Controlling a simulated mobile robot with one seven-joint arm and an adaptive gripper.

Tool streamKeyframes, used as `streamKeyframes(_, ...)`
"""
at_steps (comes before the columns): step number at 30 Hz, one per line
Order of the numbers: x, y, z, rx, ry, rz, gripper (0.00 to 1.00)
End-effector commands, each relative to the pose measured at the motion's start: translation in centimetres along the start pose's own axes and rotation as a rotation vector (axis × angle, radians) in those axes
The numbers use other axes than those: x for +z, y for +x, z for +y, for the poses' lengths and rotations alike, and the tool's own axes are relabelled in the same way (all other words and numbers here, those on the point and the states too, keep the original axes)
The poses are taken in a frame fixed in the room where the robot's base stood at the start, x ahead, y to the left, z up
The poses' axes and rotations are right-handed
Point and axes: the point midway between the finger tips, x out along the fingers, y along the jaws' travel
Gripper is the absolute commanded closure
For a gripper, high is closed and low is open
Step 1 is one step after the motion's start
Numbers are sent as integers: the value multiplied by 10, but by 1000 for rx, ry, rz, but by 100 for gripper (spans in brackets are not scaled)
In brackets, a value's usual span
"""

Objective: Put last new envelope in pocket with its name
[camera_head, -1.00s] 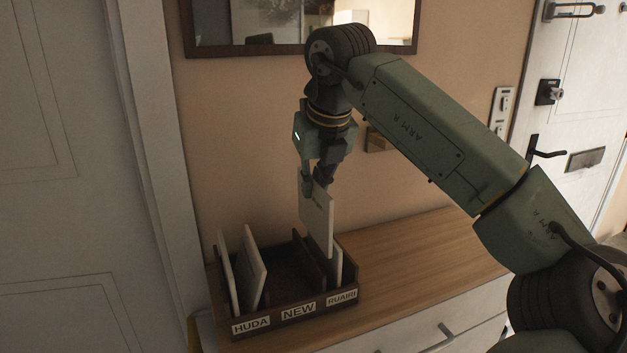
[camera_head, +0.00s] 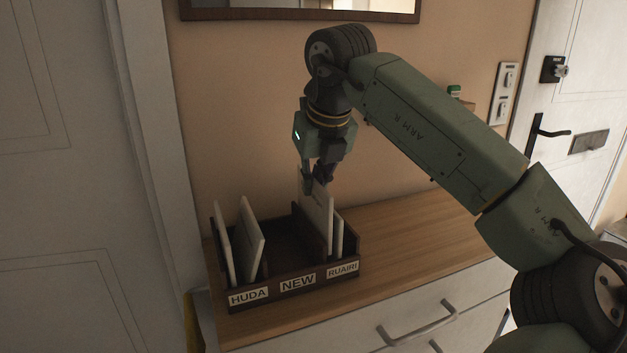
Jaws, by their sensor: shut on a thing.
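A dark wooden letter rack (camera_head: 293,292) stands on the cabinet top, with front labels HUDA, NEW and RUAIRI from left to right. My gripper (camera_head: 318,187) is above the rack's right part, shut on the top of a white envelope (camera_head: 317,217). The envelope is upright, its lower part down inside the RUAIRI pocket (camera_head: 343,270), beside another white envelope (camera_head: 338,236) there. Faint writing on the held envelope is too small to read. Two white envelopes (camera_head: 251,240) stand in the HUDA pocket (camera_head: 249,296). The middle NEW pocket (camera_head: 298,283) looks empty.
The wooden cabinet top (camera_head: 420,240) is clear to the right of the rack. A wall is close behind, with a mirror (camera_head: 300,10) above. A white drawer with a handle (camera_head: 420,325) is below. A door (camera_head: 575,130) is at right.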

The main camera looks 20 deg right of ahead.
Motion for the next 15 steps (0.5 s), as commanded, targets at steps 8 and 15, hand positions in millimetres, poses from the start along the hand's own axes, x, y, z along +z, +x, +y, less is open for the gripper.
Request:
streamKeyframes(8,0,0,0,0,0,0,81)
streamKeyframes(15,0,0,0,0,0,0,70)
